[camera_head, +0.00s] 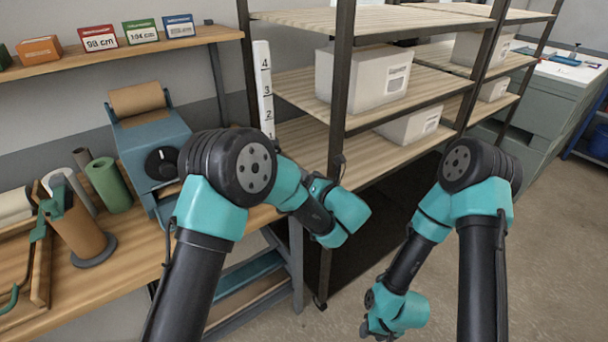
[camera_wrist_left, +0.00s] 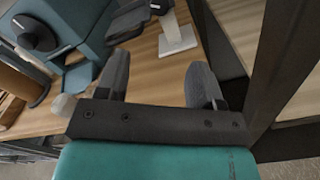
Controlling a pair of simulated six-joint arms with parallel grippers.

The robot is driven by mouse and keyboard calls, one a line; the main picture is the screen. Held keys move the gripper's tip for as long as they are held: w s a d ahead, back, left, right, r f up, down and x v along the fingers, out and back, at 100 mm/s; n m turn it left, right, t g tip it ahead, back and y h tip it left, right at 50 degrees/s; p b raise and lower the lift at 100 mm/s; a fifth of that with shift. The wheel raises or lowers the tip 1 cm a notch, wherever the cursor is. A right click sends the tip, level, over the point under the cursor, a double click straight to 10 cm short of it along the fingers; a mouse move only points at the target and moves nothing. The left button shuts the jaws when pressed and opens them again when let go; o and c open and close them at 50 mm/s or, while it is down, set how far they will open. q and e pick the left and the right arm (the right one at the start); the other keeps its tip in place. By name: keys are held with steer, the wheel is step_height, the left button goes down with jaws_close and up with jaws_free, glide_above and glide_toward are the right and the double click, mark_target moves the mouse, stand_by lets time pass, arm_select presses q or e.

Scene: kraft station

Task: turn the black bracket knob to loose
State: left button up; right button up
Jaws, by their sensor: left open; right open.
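The black round knob (camera_head: 161,163) sits on the front of a blue-grey bracket (camera_head: 150,135) that holds a brown paper roll on the bench. A white mark shows on the knob, but its setting is too small to read. In the left wrist view the knob (camera_wrist_left: 35,33) is at the upper left, apart from my left gripper. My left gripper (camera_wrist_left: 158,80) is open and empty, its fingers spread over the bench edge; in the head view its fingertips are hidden. My right gripper (camera_head: 377,330) is open, low over the floor at the bottom edge; its fingers are barely visible.
A green roll (camera_head: 108,185) and a brown roll (camera_head: 80,228) stand left of the bracket. A shelf rack with white boxes (camera_head: 365,76) and a dark post stands close right of my left arm. A numbered white gauge (camera_head: 264,90) stands at the bench end.

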arm_select(q)
steer(key=shift+w, duration=0.1)
steer(key=x, duration=1.7)
steer(key=shift+w+f, duration=0.1)
steer(key=shift+c, duration=0.2)
steer(key=c, duration=0.9)
steer(key=shift+o, duration=0.2)
steer(key=shift+a+n, duration=0.1)
steer(key=shift+n, duration=0.6)
